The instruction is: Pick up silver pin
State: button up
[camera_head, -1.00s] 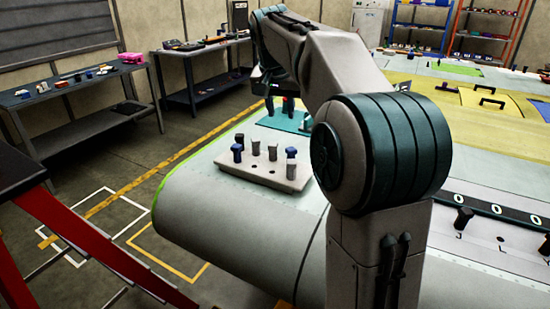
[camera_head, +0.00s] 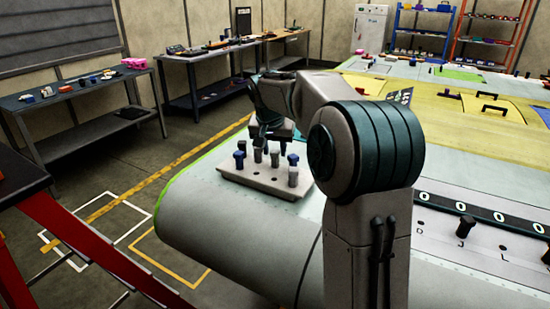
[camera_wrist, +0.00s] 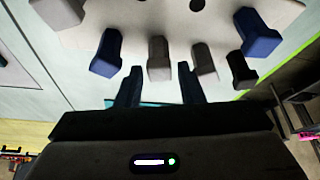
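Two silver pins stand in a pale block: one (camera_wrist: 160,58) lies in line with the gap between my fingers in the wrist view, and another (camera_wrist: 203,60) is just right of it. They show in the head view as grey pins (camera_head: 258,156) and (camera_head: 275,158). My gripper (camera_wrist: 159,74) is open, its fingers apart and empty. In the head view it is above the pin block, its fingertips partly hidden behind the arm and pins. I cannot tell how far the fingertips are from the silver pin.
The pin block (camera_head: 250,181) sits on the wing's near end. A blue pin (camera_wrist: 107,52) is left of the silver pins, a black pin (camera_wrist: 240,68) and another blue pin (camera_wrist: 257,32) right. A grey pin (camera_wrist: 60,10) is at the upper left.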

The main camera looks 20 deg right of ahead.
aim_at(275, 151)
jog(key=shift+x, duration=0.95)
grip_shut()
jog(key=shift+r, duration=0.15)
notch_tip(275, 151, up, 10)
jog(key=shift+f, duration=0.1)
